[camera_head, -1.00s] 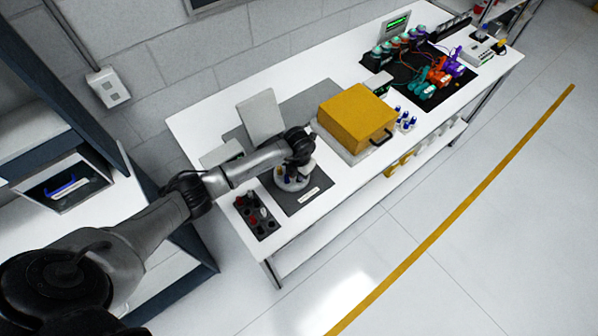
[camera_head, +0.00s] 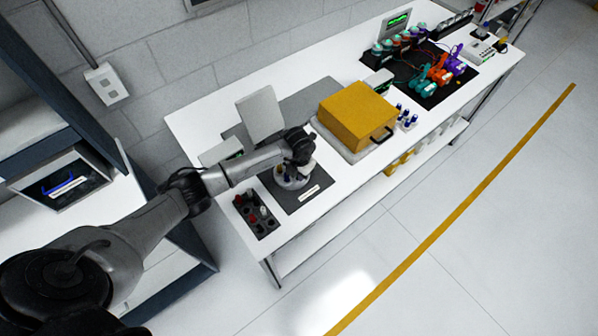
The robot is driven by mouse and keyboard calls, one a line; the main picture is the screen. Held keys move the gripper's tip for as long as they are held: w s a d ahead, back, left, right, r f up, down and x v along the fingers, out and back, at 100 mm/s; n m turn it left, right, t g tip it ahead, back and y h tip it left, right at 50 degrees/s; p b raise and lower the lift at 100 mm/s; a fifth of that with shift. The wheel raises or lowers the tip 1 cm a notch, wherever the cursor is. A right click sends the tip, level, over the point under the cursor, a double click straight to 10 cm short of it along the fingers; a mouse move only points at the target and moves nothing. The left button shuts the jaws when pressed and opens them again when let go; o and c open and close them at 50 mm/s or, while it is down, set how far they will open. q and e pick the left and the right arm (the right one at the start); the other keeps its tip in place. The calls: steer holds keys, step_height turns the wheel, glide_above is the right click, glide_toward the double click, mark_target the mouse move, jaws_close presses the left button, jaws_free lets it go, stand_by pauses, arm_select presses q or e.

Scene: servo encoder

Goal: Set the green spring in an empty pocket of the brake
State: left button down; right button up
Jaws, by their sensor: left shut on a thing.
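A round pale unit (camera_head: 289,180), which looks like the brake, sits on the grey mat on the white bench. Small dark and blue parts show on its top, but its pockets are too small to tell apart. My left gripper (camera_head: 304,166) points down over its right rear side. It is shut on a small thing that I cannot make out. I cannot tell whether that thing touches the brake. No green spring can be made out anywhere. My right gripper is not in view.
A dark tray (camera_head: 267,222) with red and pale parts and several empty holes stands at the bench's near left. A grey upright panel (camera_head: 259,115) stands behind the brake. A yellow box (camera_head: 352,116) with a black handle is to the right.

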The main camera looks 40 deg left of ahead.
arm_select(q)
steer(key=shift+f, duration=0.45)
stand_by(0.4)
steer(key=c, duration=1)
jaws_free()
steer(key=shift+r, duration=0.1)
step_height(320, 180, up, 2)
steer(key=shift+r+p, duration=0.25)
steer(key=shift+p, duration=0.6)
steer(key=shift+r+p, duration=1.35)
steer(key=shift+r, duration=0.35)
